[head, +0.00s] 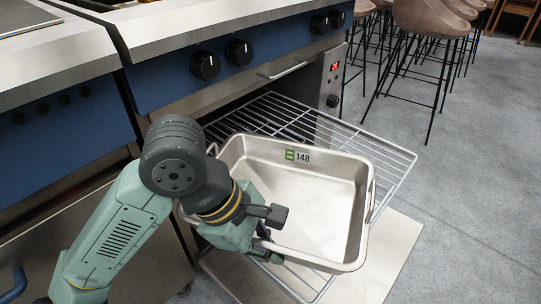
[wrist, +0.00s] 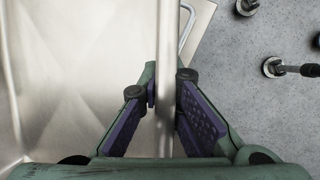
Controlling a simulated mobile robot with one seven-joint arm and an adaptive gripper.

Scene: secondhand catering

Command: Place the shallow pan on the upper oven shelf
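The shallow pan (head: 318,205) is a silver metal tray with a green mark and the number 148 on its inner far wall. It is over a pulled-out wire shelf (head: 388,158) of the oven (head: 333,75), turned at an angle to it. I cannot tell whether the pan touches the wires. My gripper (head: 268,225) is at the pan's near left side. In the wrist view, the fingers of my gripper (wrist: 168,88) close on the pan wall (wrist: 166,50), one on each side. The fingertips are partly hidden in the head view.
The lowered oven door (head: 385,255) lies below the shelf. A control panel with a red display (head: 334,67) stands beside the oven opening. Stools (head: 430,20) stand at the back right. The grey floor (head: 480,190) on the right is clear.

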